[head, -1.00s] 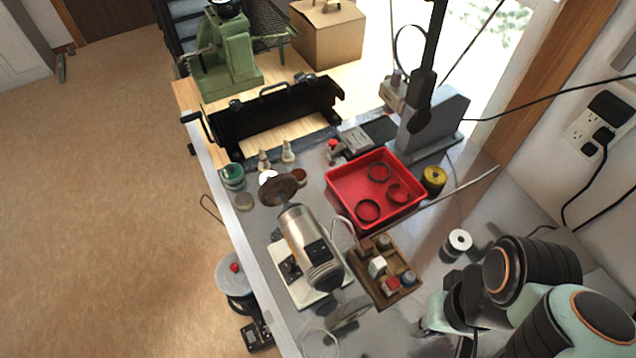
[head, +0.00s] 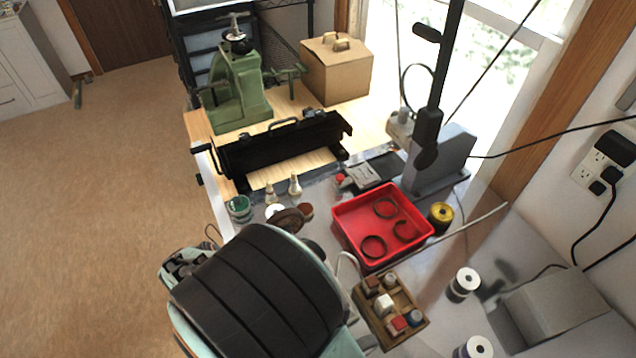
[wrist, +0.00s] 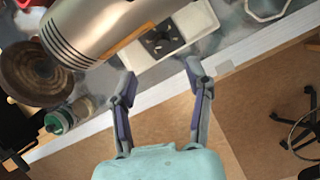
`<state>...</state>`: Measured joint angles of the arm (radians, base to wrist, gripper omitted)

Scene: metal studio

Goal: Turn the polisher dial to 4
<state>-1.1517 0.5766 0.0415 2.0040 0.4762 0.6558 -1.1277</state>
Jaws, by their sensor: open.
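The polisher (wrist: 105,28) fills the upper left of the wrist view, with a silver motor body and a brown buffing wheel (wrist: 34,72). Its white base (wrist: 190,22) carries a dark control plate (wrist: 162,40); the dial's number cannot be read. My gripper (wrist: 161,70) is open and empty, its two fingertips apart beside the base's near edge, with the control plate just beyond them in the picture. In the head view my arm hides most of the polisher; the wheel (head: 287,221) still shows.
A red tray (head: 352,232) with dark rings and a wooden box (head: 398,338) of small blocks stand to the right. A green jar (wrist: 58,121) sits near the wheel. The table's white edge (wrist: 160,95) runs below the polisher, with open floor beyond.

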